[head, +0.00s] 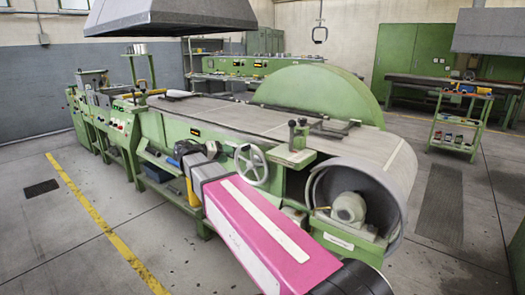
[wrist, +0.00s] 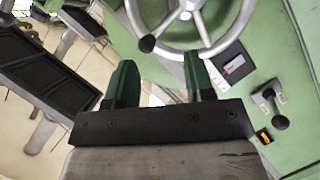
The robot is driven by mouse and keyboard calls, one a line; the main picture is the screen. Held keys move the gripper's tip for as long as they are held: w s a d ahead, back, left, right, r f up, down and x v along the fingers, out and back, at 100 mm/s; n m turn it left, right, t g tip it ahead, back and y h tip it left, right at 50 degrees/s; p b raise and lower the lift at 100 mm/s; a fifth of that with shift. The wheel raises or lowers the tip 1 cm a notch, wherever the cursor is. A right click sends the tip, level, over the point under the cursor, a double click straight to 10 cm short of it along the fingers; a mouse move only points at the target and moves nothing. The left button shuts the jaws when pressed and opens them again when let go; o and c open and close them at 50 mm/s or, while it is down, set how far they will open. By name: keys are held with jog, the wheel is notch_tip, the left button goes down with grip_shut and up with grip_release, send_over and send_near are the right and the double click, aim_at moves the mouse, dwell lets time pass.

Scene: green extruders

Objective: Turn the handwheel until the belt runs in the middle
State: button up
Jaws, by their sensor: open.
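The handwheel (head: 251,165) is a pale spoked wheel on the green side of the machine. In the wrist view the handwheel (wrist: 222,50) fills the top middle, with a black knob (wrist: 147,44) on its rim. My gripper (wrist: 158,68) has two green fingers, apart and empty. The right fingertip overlaps the lower rim in the picture; I cannot tell whether it touches. In the head view my pink arm hides much of the gripper, left of the wheel. The wide grey belt (head: 385,150) wraps over the end drum; its exact sideways position is hard to judge.
A small black-knobbed lever (wrist: 277,108) and a label plate (wrist: 232,65) sit on the green panel right of the gripper. A green trolley (head: 460,120) stands at the far right. The floor is free at the left front and right.

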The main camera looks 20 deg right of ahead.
aim_at(247, 149)
jog(key=shift+t+h, duration=0.3)
jog(key=x, duration=0.3)
jog(key=r+x, duration=0.1)
jog(key=x, duration=0.2)
jog(key=r+x, duration=0.1)
jog(key=x, duration=0.3)
jog(key=shift+w+d, duration=0.15)
jog(key=shift+d, duration=0.15)
jog(key=shift+r, duration=0.1)
grip_shut()
